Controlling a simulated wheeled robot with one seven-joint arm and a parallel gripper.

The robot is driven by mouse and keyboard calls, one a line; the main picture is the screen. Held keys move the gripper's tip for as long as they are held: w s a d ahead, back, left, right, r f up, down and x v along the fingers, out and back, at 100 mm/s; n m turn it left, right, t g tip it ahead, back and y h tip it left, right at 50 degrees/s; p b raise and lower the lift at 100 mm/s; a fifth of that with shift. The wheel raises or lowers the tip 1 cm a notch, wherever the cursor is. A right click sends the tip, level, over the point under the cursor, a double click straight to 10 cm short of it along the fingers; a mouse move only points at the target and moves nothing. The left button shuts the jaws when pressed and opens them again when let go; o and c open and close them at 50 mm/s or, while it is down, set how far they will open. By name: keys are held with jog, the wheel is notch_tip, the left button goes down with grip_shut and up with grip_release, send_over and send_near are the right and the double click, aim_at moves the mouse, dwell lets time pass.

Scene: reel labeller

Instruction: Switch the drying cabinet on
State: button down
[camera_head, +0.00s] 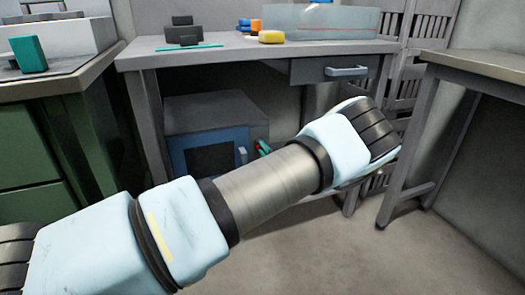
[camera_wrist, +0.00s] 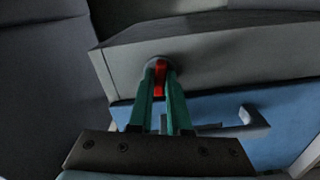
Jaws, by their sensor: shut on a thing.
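The drying cabinet (camera_head: 208,112) is a grey box with a blue door (camera_head: 181,150) and a dark window, standing under the middle bench. In the wrist view its grey panel (camera_wrist: 225,55) and blue door (camera_wrist: 285,108) show. A red switch (camera_wrist: 159,82) on a dark round base sits on the panel. My gripper (camera_wrist: 161,75) has green fingers, shut on the red switch from both sides. In the head view the gripper (camera_head: 264,147) is small at the cabinet's right side, partly behind my arm. The frames do not tell whether the switch is on.
A door handle (camera_wrist: 252,119) projects close to my right finger. The bench top (camera_head: 225,56) overhead holds a clear box (camera_head: 320,22), a yellow piece (camera_head: 271,37) and a dark stand (camera_head: 184,34). A drawer (camera_head: 335,69) hangs above right. Floor is free at the right.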

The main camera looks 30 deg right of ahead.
jog(key=shift+m, duration=7.6)
jog(key=c, duration=0.9)
grip_release()
jog(key=shift+o, duration=0.2)
jog(key=shift+s, duration=0.1)
jog(key=s+a+p, duration=0.1)
jog(key=s, duration=0.9)
jog(key=shift+s+a, duration=0.15)
jog(key=shift+s, duration=0.15)
